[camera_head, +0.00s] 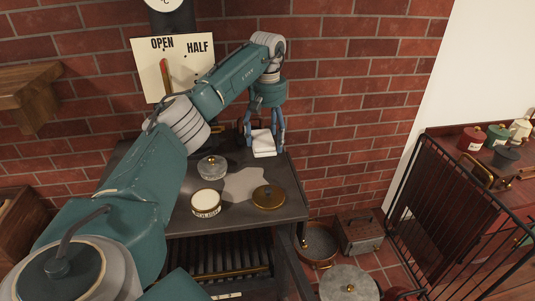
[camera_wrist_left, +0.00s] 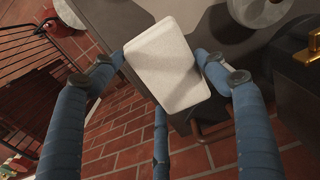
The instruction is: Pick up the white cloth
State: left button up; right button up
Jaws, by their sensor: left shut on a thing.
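The white cloth (camera_head: 264,148) is a folded, pale rectangular pad at the back right corner of the dark table (camera_head: 235,220). My left gripper (camera_head: 264,137) comes down on it from above and is shut on it. My right gripper is not in view.
A glass lidded dish (camera_head: 212,170), a round white-topped tin (camera_head: 206,203) and a brass lid (camera_head: 269,197) stand on the table. A brick wall (camera_head: 340,85) is close behind. Pans (camera_head: 318,243) and a metal box (camera_head: 359,232) are on the floor, beside a black rail (camera_head: 440,200).

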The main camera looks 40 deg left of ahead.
aim_at(268, 137)
pick_arm(q)
notch_tip(268, 137, up, 13)
dwell(0.3)
